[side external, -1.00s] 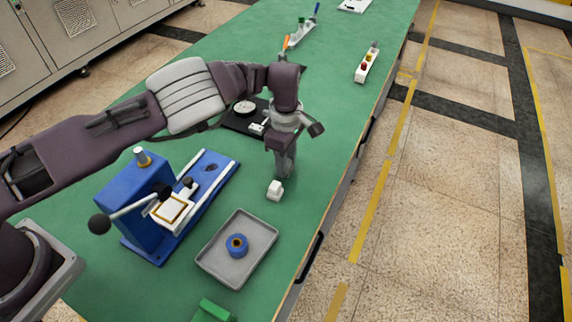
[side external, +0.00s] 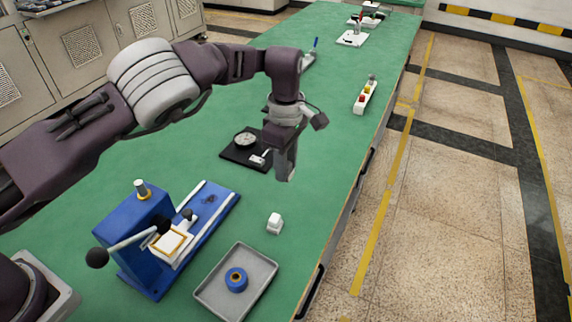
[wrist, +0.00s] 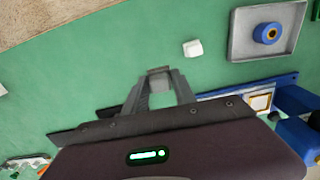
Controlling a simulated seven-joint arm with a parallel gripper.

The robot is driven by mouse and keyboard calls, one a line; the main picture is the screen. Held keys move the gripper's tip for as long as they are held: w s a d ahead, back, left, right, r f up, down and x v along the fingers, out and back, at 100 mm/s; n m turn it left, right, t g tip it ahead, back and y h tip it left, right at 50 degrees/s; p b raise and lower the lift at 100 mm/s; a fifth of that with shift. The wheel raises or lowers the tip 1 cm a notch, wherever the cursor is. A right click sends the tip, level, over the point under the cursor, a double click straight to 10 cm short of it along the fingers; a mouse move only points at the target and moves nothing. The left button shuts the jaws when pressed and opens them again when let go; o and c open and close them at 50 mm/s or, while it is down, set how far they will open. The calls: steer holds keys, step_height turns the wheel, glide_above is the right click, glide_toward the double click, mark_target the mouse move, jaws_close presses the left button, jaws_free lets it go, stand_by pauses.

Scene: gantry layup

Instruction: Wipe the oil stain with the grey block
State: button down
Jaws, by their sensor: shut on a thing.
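My gripper (side external: 287,172) hangs above the green bench, right of the black plate with the dial. In the wrist view my gripper (wrist: 160,72) is shut on a small grey block (wrist: 158,70), held between the fingertips. The block is hard to make out in the side view. A dark stain (side external: 210,199) shows on the blue base of the lever press, between its two pale rails. My gripper is up and to the right of it in the side view. I cannot make out the stain in the wrist view.
A white block (side external: 274,224) stands on the bench near a grey tray (side external: 205,291) holding a blue ring (side external: 236,279). The blue lever press (side external: 130,230) has a protruding handle. A black dial plate (side external: 236,155) lies left of my gripper. A signal-button box (side external: 365,96) sits near the right edge.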

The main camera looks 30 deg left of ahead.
steer(key=a+n, duration=0.2)
steer(key=a, duration=0.3)
steer(key=n, duration=0.7)
glide_above(203, 207)
steer(key=shift+s+f, duration=0.1)
steer(key=shift+f, duration=3.55)
steer(key=shift+w+f, duration=0.4)
steer(key=shift+f, duration=0.25)
steer(key=shift+w+f, duration=0.1)
steer(key=shift+w, duration=2.5)
steer(key=shift+s, duration=2.95)
steer(key=shift+w+a, duration=0.1)
steer(key=shift+w, duration=2.8)
steer(key=shift+s, duration=2.95)
step_height(203, 207, up, 8)
